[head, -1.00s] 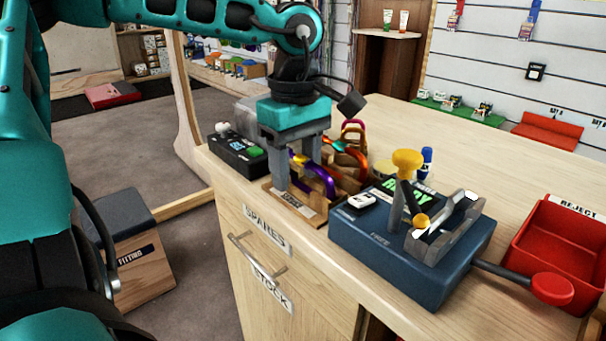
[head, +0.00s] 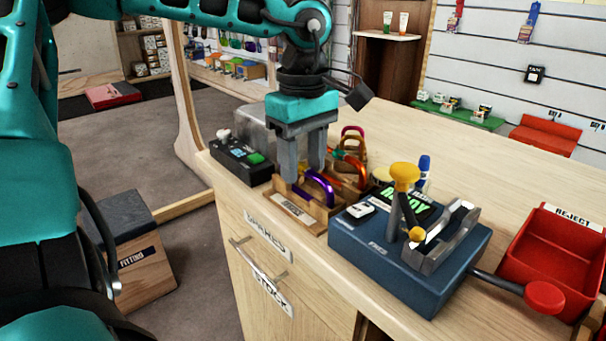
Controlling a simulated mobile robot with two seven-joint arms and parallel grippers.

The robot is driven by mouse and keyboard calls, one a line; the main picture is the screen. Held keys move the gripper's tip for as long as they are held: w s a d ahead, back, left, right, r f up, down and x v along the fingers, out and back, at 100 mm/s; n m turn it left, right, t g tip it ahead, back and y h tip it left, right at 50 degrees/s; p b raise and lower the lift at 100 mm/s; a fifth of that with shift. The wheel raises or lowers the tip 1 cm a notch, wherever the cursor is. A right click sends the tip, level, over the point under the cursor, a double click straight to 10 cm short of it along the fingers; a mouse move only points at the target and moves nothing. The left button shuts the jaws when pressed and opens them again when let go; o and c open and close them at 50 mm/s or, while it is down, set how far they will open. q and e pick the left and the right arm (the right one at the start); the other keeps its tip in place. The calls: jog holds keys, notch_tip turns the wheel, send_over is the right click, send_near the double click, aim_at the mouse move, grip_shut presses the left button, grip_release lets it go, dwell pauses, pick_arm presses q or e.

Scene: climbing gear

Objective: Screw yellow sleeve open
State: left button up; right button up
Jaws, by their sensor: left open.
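A purple carabiner (head: 322,186) stands in a wooden rack (head: 316,220) near the counter's front edge. Its yellow sleeve is mostly hidden by my fingers, and I cannot make it out clearly. My left gripper (head: 303,172) points down over the rack, its two grey fingers apart at the purple carabiner. I cannot tell whether either finger touches it. Orange and red carabiners (head: 355,160) stand just behind, to the right. My right gripper is not in view.
A black box with a green button (head: 245,163) sits left of the rack. A blue gate-test fixture (head: 400,260) with a yellow-knobbed lever (head: 405,174) stands close on the right. A red reject bin (head: 555,255) is farther right.

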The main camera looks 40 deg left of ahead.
pick_arm(q)
jog(key=shift+r, duration=0.4)
jog(key=shift+s+a, duration=0.1)
jog(key=shift+s, duration=0.65)
jog(key=shift+f, duration=0.2)
jog(key=shift+f+b, duration=1.25)
jog(key=shift+f, duration=0.1)
jog(key=shift+w, duration=0.7)
jog(key=shift+r, duration=0.1)
jog(key=shift+r, duration=0.1)
